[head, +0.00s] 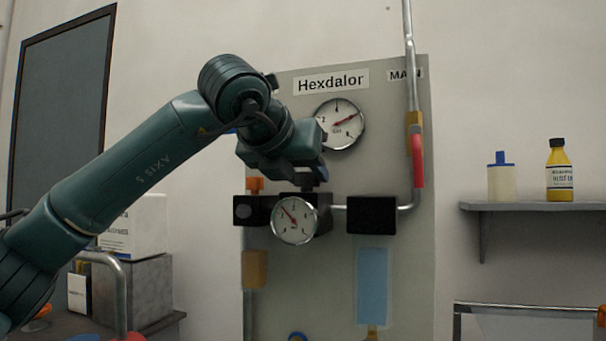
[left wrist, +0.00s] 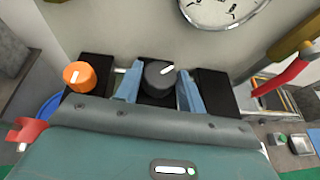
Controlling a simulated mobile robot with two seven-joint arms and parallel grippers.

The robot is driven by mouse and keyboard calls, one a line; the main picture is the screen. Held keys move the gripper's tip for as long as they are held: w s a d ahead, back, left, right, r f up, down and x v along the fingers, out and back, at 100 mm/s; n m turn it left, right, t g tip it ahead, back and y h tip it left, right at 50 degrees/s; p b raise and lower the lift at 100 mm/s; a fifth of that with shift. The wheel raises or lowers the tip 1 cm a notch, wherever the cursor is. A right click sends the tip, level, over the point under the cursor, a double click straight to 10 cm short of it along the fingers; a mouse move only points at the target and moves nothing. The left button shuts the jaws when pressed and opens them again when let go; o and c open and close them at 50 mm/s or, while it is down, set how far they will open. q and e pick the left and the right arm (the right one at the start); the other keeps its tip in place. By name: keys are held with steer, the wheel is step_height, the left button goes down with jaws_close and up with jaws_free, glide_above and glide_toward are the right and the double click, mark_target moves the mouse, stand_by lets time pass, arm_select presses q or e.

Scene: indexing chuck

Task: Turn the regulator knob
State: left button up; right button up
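The regulator knob (left wrist: 160,74) is dark grey with a white pointer line, in the left wrist view. It sits on a black regulator body (left wrist: 157,96). In the head view, my left gripper (head: 308,172) is just above the regulator and hides most of the knob. In the left wrist view, the two blue fingers of my left gripper (left wrist: 159,88) stand on either side of the knob, with a narrow gap showing on each side. The regulator's small round gauge (head: 294,220) has a red needle pointing to the upper left. My right gripper is not in view.
An orange knob (left wrist: 77,76) on a black block stands left of the regulator. Another black block (head: 371,215) is to its right. A large gauge (head: 341,124) hangs above. A pipe with a red-handled valve (head: 417,160) runs down the panel's right side.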

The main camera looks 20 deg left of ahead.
arm_select(q)
steer(key=o, duration=0.4)
steer(key=shift+c, duration=0.2)
steer(key=shift+s+a+r, duration=0.1)
steer(key=shift+s+r, duration=0.15)
steer(key=shift+s, duration=0.25)
steer(key=b+v, duration=0.1)
steer(key=v, duration=1.1)
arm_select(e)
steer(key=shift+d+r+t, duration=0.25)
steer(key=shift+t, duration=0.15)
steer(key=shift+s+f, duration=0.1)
